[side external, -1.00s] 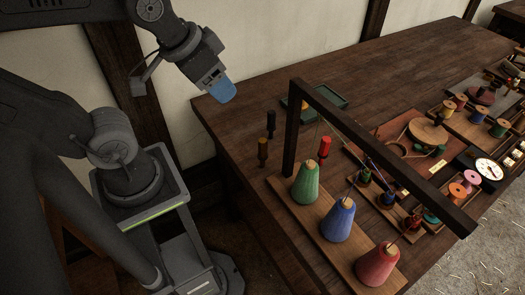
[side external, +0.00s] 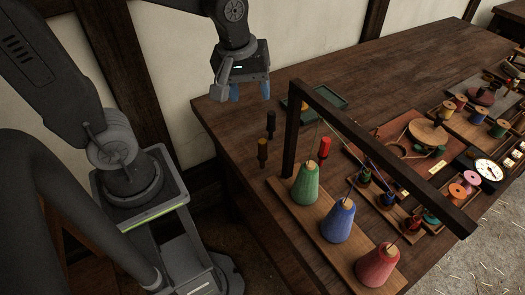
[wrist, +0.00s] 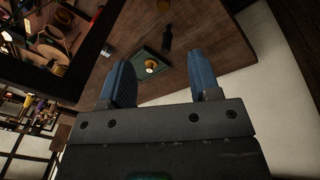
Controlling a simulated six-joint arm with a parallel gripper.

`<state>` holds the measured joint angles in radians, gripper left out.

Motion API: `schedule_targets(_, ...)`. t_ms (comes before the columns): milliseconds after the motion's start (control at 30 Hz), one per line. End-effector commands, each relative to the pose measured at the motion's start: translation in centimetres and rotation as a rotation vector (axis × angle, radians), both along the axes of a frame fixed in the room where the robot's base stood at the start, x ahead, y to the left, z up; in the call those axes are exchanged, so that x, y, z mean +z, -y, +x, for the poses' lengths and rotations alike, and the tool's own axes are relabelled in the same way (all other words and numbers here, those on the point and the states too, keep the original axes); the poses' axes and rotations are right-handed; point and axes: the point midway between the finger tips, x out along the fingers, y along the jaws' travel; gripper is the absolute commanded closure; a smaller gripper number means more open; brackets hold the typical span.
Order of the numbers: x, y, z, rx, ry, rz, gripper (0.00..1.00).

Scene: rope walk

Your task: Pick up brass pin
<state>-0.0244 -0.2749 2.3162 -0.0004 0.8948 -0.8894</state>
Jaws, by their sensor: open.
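A shallow green tray (side external: 328,97) lies near the far left part of the wooden table. A small yellow-orange piece (side external: 304,105), probably the brass pin, shows at its left side, partly hidden by a dark wooden post. In the wrist view a pale, brassy round-topped piece (wrist: 151,66) sits in the green tray (wrist: 140,55), between my fingers in the picture. My gripper (side external: 250,92) has blue fingertips pointing down. It is open and empty, above and left of the tray, near the table's left corner. The fingers also show apart in the wrist view (wrist: 162,76).
A dark wooden frame (side external: 385,150) stands right of the tray, over green (side external: 305,186), blue (side external: 338,222) and red (side external: 377,266) cones. A black peg (side external: 271,125) and a brown peg (side external: 263,152) stand near the left edge. Spools fill the right. The table's back is clear.

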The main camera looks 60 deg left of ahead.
Motion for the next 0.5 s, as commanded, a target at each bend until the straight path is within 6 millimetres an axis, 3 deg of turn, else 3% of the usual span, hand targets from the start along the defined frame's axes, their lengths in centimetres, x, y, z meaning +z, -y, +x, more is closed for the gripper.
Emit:
schedule_targets(233,-4.8,-0.5,3.5,0.512,-0.162,-0.066,0.43)
schedule_targets(500,-7.3,-0.7,4.6,0.729,-0.215,-0.074,0.43)
